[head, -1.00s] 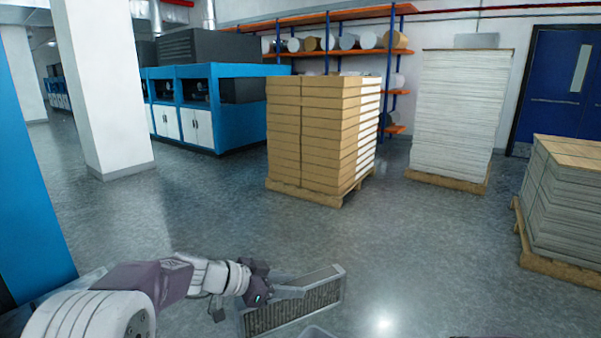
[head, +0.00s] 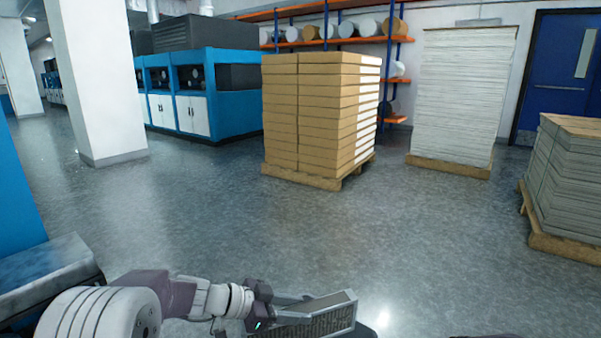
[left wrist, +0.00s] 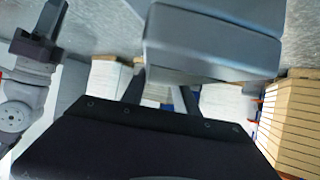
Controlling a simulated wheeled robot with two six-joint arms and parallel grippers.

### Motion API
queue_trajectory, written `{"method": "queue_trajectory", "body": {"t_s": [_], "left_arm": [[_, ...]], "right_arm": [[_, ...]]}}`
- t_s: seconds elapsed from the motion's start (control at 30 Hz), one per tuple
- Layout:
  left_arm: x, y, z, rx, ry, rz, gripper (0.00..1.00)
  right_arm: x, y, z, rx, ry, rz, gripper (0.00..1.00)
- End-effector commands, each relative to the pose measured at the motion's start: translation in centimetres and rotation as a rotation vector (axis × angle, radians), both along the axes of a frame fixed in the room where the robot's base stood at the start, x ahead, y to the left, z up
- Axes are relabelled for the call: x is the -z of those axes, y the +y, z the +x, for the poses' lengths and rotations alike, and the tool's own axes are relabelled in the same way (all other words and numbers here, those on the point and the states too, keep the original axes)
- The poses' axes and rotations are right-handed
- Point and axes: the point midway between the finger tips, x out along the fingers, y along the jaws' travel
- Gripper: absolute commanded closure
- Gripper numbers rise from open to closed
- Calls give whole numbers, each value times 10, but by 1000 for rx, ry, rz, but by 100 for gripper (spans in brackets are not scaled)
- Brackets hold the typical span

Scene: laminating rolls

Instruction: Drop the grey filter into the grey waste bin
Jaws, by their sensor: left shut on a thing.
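The grey filter (head: 318,318) is a flat rectangular panel with a pale frame and a dark pleated face. In the head view my left gripper (head: 272,314) is shut on its left part and holds it tilted, near the bottom edge. In the left wrist view a smooth grey block, the filter's frame (left wrist: 205,45), lies across the gripper's fingers. A grey edge (head: 367,331) shows just behind the filter's right end; it may be the waste bin, mostly hidden. My right gripper (left wrist: 37,42) seems to show at the left of the left wrist view, its jaws unclear.
A grey metal surface (head: 50,275) lies at the lower left beside a blue panel (head: 20,195). A pallet of brown boxes (head: 315,115), a white paper stack (head: 460,95) and a grey stack (head: 570,185) stand farther off. The floor between is clear.

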Motion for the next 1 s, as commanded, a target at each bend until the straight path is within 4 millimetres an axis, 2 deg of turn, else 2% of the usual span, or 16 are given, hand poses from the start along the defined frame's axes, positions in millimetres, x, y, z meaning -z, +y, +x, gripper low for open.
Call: {"method": "queue_trajectory", "body": {"t_s": [0.03, 0.2, 0.57, 0.6, 0.67, 0.7, 1.0], "left_arm": [[9, 0, 0, 0, 1, 0, 100], [26, 0, 0, 1, -1, -1, 100], [32, 0, 0, 0, -2, 0, 100], [32, 0, 0, 0, -2, 0, 58], [32, 0, 0, 0, -2, 0, 42], [32, 0, 0, 0, -2, 0, 38], [32, 2, -1, -1, 0, 2, 38]], "right_arm": [[4, 0, 0, 0, 0, 0, 78], [7, 0, 0, 0, 0, 0, 78], [8, 0, 0, 0, 0, 0, 78], [8, 0, 0, 0, 0, 0, 78], [8, 0, 0, 0, 0, 0, 78], [8, 0, 0, 0, 0, 0, 78], [7, 0, 0, 0, 0, 0, 78]]}}
